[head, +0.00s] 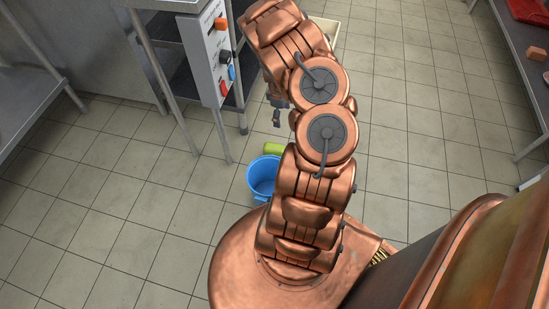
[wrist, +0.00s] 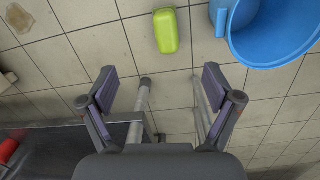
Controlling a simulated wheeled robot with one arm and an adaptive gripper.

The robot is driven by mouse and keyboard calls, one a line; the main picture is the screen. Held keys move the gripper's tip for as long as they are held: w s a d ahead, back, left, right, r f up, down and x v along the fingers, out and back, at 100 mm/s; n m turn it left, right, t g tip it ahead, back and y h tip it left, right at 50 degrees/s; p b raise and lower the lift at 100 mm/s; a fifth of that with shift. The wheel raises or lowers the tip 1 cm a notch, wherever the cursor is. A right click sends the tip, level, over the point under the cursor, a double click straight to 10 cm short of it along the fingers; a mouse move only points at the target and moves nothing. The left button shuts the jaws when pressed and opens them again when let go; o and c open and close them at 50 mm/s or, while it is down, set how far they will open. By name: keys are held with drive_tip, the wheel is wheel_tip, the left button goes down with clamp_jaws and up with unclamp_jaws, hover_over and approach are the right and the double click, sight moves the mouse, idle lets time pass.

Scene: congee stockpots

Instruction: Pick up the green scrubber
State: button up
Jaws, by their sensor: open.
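The green scrubber (wrist: 166,30), a lime-green rounded block, lies on the tiled floor at the top middle of the wrist view. In the head view the scrubber (head: 272,148) shows just behind the blue bucket, partly hidden by my arm. My gripper (wrist: 160,78) is open with nothing between its fingers. The scrubber appears beyond the fingertips in the wrist view, apart from them. In the head view only a small part of my gripper (head: 277,114) shows beside my arm, above the scrubber in the picture.
A blue bucket (head: 263,177) stands close by the scrubber; it also shows at the top right of the wrist view (wrist: 238,42). A metal stand with a control panel (head: 210,55) is left of my arm. A worktable (head: 515,60) is at right. Floor at left is clear.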

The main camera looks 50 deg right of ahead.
drive_tip(key=n+t+y+b, duration=0.1)
drive_tip(key=n+t+b, duration=0.1)
drive_tip(key=b, duration=0.4)
approach(274, 150)
drive_tip(key=f, duration=0.1)
drive_tip(key=d+f, duration=0.1)
drive_tip(key=f, duration=0.1)
drive_tip(key=w+f, duration=0.1)
drive_tip(key=f, duration=0.1)
drive_tip(key=shift+w+d, duration=0.1)
drive_tip(key=shift+d, duration=0.2)
drive_tip(key=shift+w+a+f, duration=0.1)
drive_tip(key=shift+a+f, duration=0.05)
drive_tip(key=shift+f, duration=0.5)
drive_tip(key=f+b, duration=0.4)
drive_tip(key=f, duration=0.1)
drive_tip(key=w+f+b, duration=0.1)
drive_tip(key=f+b, duration=0.1)
drive_tip(key=shift+w+f+b, duration=0.1)
drive_tip(key=shift+f+b, duration=0.1)
drive_tip(key=shift+b, duration=0.2)
drive_tip(key=shift+r, duration=0.1)
drive_tip(key=c, duration=1.5)
drive_tip(key=shift+r, duration=0.1)
wheel_tip(274, 150, up, 10)
drive_tip(key=p, duration=0.7)
